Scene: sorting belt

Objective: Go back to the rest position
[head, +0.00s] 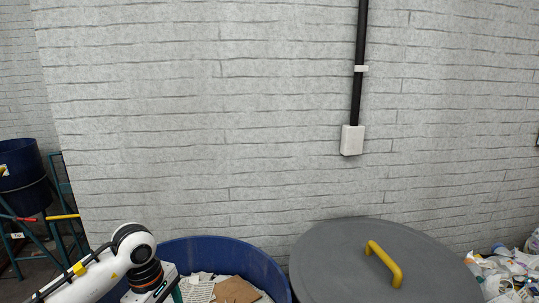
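One of my arms, white with a dark wrist joint, comes in from the lower left and ends at the near edge of a blue round bin (262,262). It is my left arm, but its gripper fingers are out of the picture below, so I cannot see them. My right arm and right gripper are not in view. The blue bin holds paper and brown cardboard pieces (237,290).
A grey round lid (340,262) with a yellow handle (384,263) is right of the bin. Mixed litter (508,270) lies at the far right. A dark blue drum (24,178) stands on a frame at the left. A white brick wall (220,120) closes the back.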

